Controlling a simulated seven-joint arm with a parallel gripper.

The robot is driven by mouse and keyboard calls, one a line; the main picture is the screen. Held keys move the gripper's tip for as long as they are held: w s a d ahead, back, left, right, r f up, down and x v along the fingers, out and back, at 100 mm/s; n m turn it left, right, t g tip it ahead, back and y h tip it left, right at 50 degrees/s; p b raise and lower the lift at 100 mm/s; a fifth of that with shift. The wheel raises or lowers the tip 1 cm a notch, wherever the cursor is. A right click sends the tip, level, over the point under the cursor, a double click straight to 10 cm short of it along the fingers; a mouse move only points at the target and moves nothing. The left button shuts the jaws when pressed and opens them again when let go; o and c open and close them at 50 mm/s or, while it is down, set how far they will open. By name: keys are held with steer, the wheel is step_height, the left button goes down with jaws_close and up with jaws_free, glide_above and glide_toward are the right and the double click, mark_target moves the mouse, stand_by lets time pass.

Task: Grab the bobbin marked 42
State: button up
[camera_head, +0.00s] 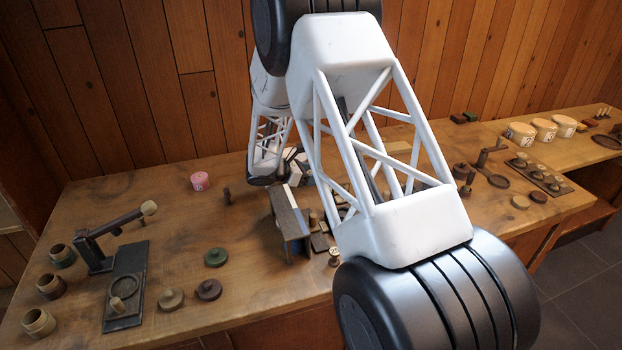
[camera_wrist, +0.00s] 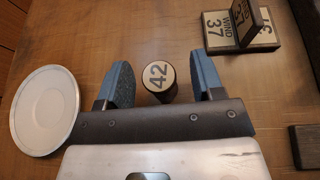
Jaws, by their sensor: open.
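The bobbin marked 42 (camera_wrist: 158,82) shows in the wrist view, a dark brown cylinder with a pale round top bearing the dark number. It stands on the wooden table between the two blue-grey fingers of my gripper (camera_wrist: 160,65). The fingers are open, one on each side of it, with table visible in both gaps, so neither appears to touch it. How far the fingertips are above the table is hard to tell.
Labels reading 37 and WIND (camera_wrist: 215,34) lie close to the right finger. A dark wooden stand (camera_head: 287,222) is in front. A lever press (camera_head: 125,290) stands at left.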

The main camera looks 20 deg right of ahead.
stand_by(0.5)
steer(key=c, duration=1)
steer(key=shift+r, duration=0.15)
steer(key=shift+r, duration=4.9)
